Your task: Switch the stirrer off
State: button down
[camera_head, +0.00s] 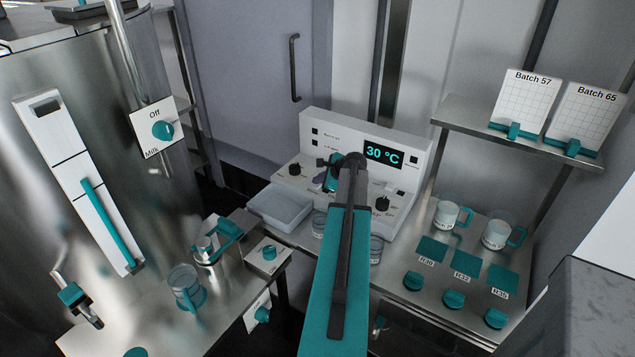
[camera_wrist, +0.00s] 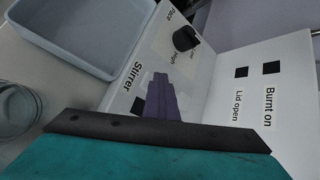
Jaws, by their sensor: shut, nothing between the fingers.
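The control panel (camera_head: 345,138) is a white console with a lit "30 °C" display, standing on the metal bench. In the wrist view the word "Stirrer" (camera_wrist: 134,75) is printed on its sloping face. A small dark square (camera_wrist: 141,104) lies near that word, partly hidden by the fingers; I cannot tell whether it is a lamp or part of a switch. My gripper (camera_head: 321,183) is at the panel's left half, and its purple fingers (camera_wrist: 162,84) are shut and empty over the face beside the word. Whether they touch it I cannot tell. The stirrer switch itself is not clearly visible.
A black pace knob (camera_wrist: 185,38) sits beyond the fingertips, and another black knob (camera_head: 382,203) sits right of my arm. A grey tray (camera_head: 281,207) stands left of the panel. Glass mugs (camera_head: 447,214) stand on the right bench. The steel vat (camera_head: 75,130) fills the left.

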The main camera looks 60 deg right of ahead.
aim_at(319, 186)
jog(key=shift+r+p, duration=0.3)
dwell(0.4)
jog(key=shift+r+p, duration=1.8)
jog(key=shift+r, duration=1.2)
jog(key=shift+s+f, duration=0.1)
